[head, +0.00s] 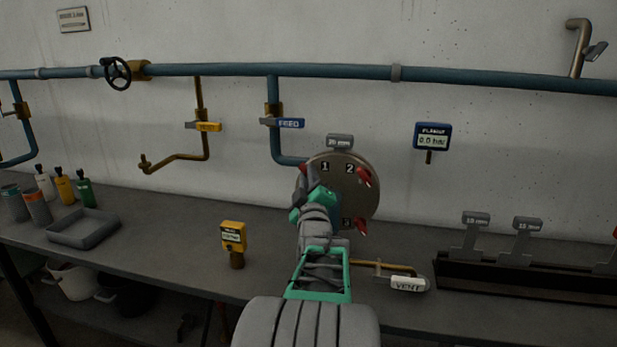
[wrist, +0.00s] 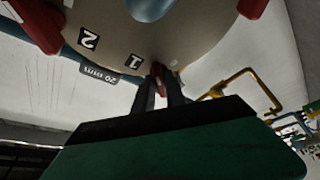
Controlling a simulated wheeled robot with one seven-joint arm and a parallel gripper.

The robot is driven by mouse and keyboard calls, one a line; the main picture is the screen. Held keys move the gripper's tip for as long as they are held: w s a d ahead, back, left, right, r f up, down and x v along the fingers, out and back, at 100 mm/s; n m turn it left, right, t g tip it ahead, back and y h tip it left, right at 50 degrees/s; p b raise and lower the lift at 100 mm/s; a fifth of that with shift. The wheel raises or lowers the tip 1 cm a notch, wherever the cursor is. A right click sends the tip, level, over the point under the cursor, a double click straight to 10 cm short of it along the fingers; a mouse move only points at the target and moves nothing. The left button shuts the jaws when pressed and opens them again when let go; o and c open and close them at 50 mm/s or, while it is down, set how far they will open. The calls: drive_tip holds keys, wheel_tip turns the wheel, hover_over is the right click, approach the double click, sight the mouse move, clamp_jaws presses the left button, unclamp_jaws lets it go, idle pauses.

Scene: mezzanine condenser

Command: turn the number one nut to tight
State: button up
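The round metal flange (head: 345,172) stands on the blue pipe's end above the bench, with red nuts around its rim and printed numbers. The number one nut (head: 302,170) is red and mostly hidden behind my gripper in the head view. In the wrist view the number one nut (wrist: 157,74) shows as a small red piece beside the "1" label. My gripper (wrist: 161,84) has its two dark fingers close together on either side of this nut and appears shut on it. The number two nut (head: 364,176) is red and clear of my gripper.
A yellow meter (head: 233,236) stands on the bench left of my arm. The VENT handle (head: 407,284) lies right of my arm. A rack (head: 510,280) holds grey size-tagged tools at right. The FEED valve (head: 285,123) is above the flange. A grey tray (head: 84,240) sits at left.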

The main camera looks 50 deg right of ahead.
clamp_jaws()
drive_tip(key=shift+f+m+h+b, duration=0.25)
drive_tip(key=shift+m+b, duration=0.25)
drive_tip(key=shift+b, duration=0.4)
drive_tip(key=shift+w+a+r+m+g+h+b, duration=0.15)
drive_tip(key=shift+m+g+h+b, duration=1.05)
drive_tip(key=shift+m+b, duration=2.7)
drive_tip(key=shift+w+f+m+g+h+b, duration=0.15)
drive_tip(key=shift+m+g+h+b, duration=0.4)
drive_tip(key=shift+m+g+b, duration=2.3)
drive_tip(key=shift+w+a+r+m+g+h+b, duration=0.15)
drive_tip(key=shift+m+g+h+b, duration=0.55)
drive_tip(key=shift+m+b, duration=4.15)
drive_tip(key=shift+r+n+b, duration=0.1)
drive_tip(key=shift+n+b, duration=0.5)
drive_tip(key=shift+b, duration=0.25)
